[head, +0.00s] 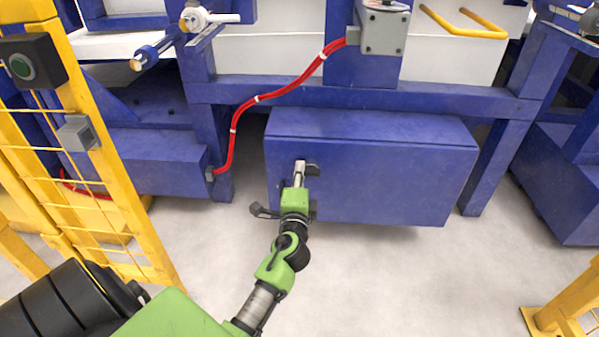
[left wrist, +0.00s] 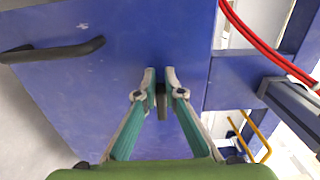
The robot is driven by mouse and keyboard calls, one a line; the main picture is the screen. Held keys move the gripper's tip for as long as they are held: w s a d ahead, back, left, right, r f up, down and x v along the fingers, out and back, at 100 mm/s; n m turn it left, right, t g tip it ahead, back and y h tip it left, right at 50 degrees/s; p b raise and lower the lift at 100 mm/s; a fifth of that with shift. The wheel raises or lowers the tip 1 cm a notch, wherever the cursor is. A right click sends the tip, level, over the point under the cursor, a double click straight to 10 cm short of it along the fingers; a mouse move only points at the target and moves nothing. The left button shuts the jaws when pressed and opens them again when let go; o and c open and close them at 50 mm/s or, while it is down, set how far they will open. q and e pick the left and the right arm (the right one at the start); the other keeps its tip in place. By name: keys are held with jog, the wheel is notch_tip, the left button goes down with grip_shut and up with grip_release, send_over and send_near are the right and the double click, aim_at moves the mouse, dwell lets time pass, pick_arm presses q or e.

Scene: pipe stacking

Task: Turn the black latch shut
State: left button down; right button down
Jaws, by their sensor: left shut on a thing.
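The black latch (head: 312,170) sits on the front face of the blue cabinet (head: 400,180), near its upper left. My left gripper (head: 300,168) reaches up from below and is at the latch. In the left wrist view, the two fingertips (left wrist: 160,80) are close together, with the dark latch (left wrist: 161,102) between them. The gripper is shut on it. The fingers hide part of the latch, and its exact angle is hard to tell. My right gripper is not in view.
A black bar handle (left wrist: 55,50) is on the cabinet face in the left wrist view. A red cable (head: 260,98) hangs left of the cabinet. A yellow fence (head: 125,215) with a green button box (head: 32,62) stands at left. The floor in front is clear.

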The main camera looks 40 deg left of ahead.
pick_arm(q)
jog(key=c, duration=2.1)
grip_release()
jog(key=shift+w+d+f, duration=0.15)
jog(key=shift+d+f, duration=0.05)
jog(key=shift+d, duration=0.3)
jog(key=shift+c, duration=0.2)
jog(key=shift+w+r, duration=0.1)
jog(key=shift+s, duration=0.25)
jog(key=v, duration=1.1)
jog(key=shift+s+d, duration=0.15)
jog(key=shift+s, duration=0.1)
